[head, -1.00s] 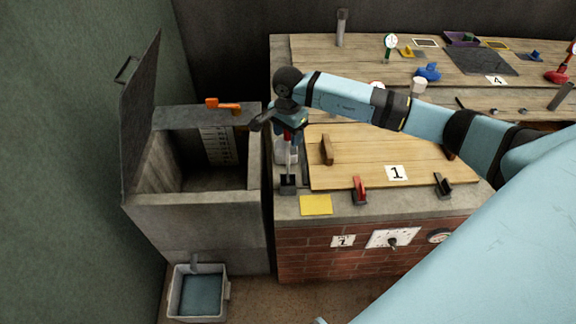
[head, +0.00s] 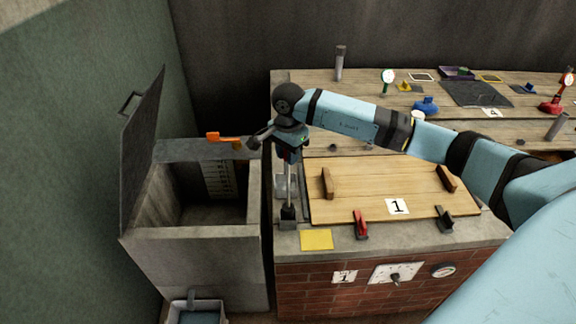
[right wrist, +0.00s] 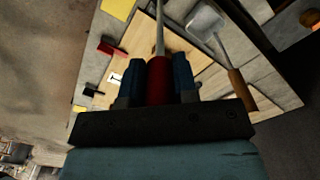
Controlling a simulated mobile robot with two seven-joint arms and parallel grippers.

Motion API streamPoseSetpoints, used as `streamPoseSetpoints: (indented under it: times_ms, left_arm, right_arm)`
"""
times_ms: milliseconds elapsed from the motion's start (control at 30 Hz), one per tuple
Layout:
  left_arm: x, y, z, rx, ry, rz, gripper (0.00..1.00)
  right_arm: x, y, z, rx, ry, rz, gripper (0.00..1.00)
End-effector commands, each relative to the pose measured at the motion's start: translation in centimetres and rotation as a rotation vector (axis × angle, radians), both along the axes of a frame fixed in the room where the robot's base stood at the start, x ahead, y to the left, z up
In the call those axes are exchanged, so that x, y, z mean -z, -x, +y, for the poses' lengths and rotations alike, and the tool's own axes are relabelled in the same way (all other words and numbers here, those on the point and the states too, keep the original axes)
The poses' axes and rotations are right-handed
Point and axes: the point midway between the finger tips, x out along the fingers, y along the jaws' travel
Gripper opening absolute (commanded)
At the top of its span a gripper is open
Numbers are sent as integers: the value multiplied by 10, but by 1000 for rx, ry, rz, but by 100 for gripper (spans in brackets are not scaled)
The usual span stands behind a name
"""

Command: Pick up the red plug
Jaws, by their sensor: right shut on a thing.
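My right gripper (head: 290,152) points down over the left end of the brick counter. In the right wrist view its dark blue fingers (right wrist: 158,82) are shut on a red handle (right wrist: 158,88). A thin metal rod (right wrist: 160,30) runs on from this handle. In the head view the rod (head: 289,187) hangs upright under the gripper to a black block (head: 288,218) by the counter's left edge. A small red piece with a dark base (head: 360,225) stands apart on the counter's front edge; it also shows in the right wrist view (right wrist: 110,47). My left gripper is out of view.
A wooden board (head: 350,205) marked 1 lies right of the rod. A yellow sheet (head: 317,240) lies in front. An open grey bin (head: 195,231) stands left, with an orange handle (head: 222,138). A wooden-handled tool (right wrist: 240,85) lies beside the gripper in the wrist view.

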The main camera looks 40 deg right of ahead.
Motion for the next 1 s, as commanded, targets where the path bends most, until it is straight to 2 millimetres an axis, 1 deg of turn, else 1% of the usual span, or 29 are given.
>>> streamPoseSetpoints:
  times_ms: [33, 167, 300, 400, 500, 600, 700, 800, 1000]
  left_arm:
    - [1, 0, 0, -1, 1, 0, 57]
    - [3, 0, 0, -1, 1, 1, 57]
    - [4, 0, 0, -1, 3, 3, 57]
    - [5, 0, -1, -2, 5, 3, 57]
    - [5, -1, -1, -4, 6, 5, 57]
    - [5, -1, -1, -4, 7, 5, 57]
    - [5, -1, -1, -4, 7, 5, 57]
    - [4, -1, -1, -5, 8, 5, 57]
    - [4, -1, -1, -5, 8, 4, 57]
  right_arm:
    - [-13, -1, 0, -2, 0, -7, 0]
    - [-46, -1, 0, 0, 1, -6, 0]
    - [-84, -1, 0, -1, 0, -7, 0]
    - [-108, -1, 0, 0, 1, -5, 0]
    - [-126, -1, 0, 0, 1, -4, 0]
    - [-138, -1, 0, 0, -1, -4, 0]
    - [-145, 0, 0, 1, 1, -2, 0]
    - [-148, 0, 0, 0, 0, -1, 0]
    - [-149, 0, 0, 0, 0, -1, 0]
